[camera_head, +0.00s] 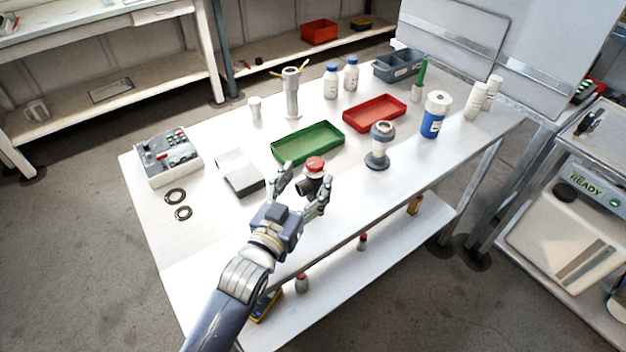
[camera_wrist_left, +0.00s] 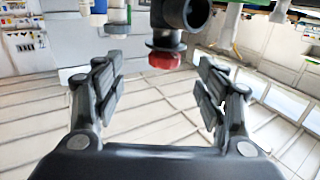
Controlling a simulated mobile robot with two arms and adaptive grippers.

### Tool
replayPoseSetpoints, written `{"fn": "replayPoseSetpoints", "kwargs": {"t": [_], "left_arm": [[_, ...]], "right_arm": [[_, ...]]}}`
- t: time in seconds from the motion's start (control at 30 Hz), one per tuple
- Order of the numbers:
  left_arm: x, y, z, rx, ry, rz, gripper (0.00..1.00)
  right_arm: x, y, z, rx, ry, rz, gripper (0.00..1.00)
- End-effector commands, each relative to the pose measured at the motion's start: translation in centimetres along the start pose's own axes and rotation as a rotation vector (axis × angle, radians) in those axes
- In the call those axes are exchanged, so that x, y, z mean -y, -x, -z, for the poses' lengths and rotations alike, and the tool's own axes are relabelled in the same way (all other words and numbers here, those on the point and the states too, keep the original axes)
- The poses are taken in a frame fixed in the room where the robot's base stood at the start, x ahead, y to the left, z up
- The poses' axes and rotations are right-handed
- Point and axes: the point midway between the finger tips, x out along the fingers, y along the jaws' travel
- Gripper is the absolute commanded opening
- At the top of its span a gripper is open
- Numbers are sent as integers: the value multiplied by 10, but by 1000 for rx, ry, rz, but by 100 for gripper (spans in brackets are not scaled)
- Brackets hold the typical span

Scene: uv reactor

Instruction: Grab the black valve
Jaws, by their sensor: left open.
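The black valve (camera_head: 307,186) with a red cap (camera_head: 315,165) stands on the white table, near its front edge. My left gripper (camera_head: 301,190) is open, with one finger on each side of the valve in the head view. In the left wrist view, the black valve (camera_wrist_left: 182,20) and its red part show beyond and between the spread fingers (camera_wrist_left: 158,88). The fingers do not appear closed on it. Whether a finger touches it I cannot tell. My right gripper is not in view.
A green tray (camera_head: 308,143) lies just behind the valve, and a grey flanged fitting (camera_head: 379,158) stands to its right. The table's front right has free room.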

Motion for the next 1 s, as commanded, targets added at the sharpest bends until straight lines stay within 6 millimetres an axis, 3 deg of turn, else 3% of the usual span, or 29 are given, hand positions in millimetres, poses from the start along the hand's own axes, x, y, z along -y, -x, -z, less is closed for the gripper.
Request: {"fn": "replayPoseSetpoints", "kwargs": {"t": [0.17, 0.5, 0.8, 0.83, 1.0], "left_arm": [[1, -13, 1, 0, -1, 1, 66], [2, -54, -1, 1, -1, 1, 66], [2, -59, -2, 1, -1, 0, 66], [2, -59, -2, 1, -1, 0, 64], [2, -59, -2, 1, -1, 1, 25]], "right_arm": [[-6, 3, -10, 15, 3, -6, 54], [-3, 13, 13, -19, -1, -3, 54], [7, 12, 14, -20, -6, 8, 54], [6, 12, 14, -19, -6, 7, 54], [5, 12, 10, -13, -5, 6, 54]]}}
